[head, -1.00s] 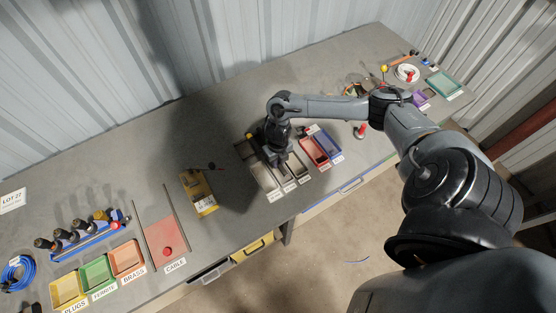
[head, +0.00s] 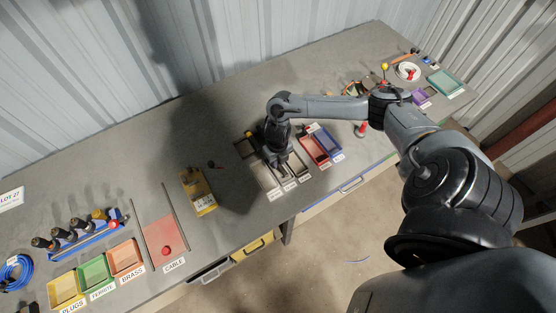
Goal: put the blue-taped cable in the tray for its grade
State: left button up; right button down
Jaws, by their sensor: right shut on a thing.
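My right gripper (head: 280,163) is low over the group of narrow trays (head: 262,172) in the middle of the bench. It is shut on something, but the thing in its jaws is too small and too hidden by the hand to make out. I cannot pick out the blue-taped cable or its tape. The trays are grey-beige with white labels on their front edges, too small to read. My right arm covers part of them. My left gripper is not in view.
A red tray (head: 315,151) and a blue tray (head: 327,142) stand just right of the grey trays. A yellow device (head: 198,191) stands to the left. Yellow, green and orange labelled bins (head: 94,271) are at far left.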

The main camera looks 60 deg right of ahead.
jog(key=c, duration=0.9)
grip_release()
jog(key=shift+c, duration=0.2)
jog(key=shift+r, duration=0.1)
notch_tip(320, 180, up, 7)
jog(key=p, duration=0.6)
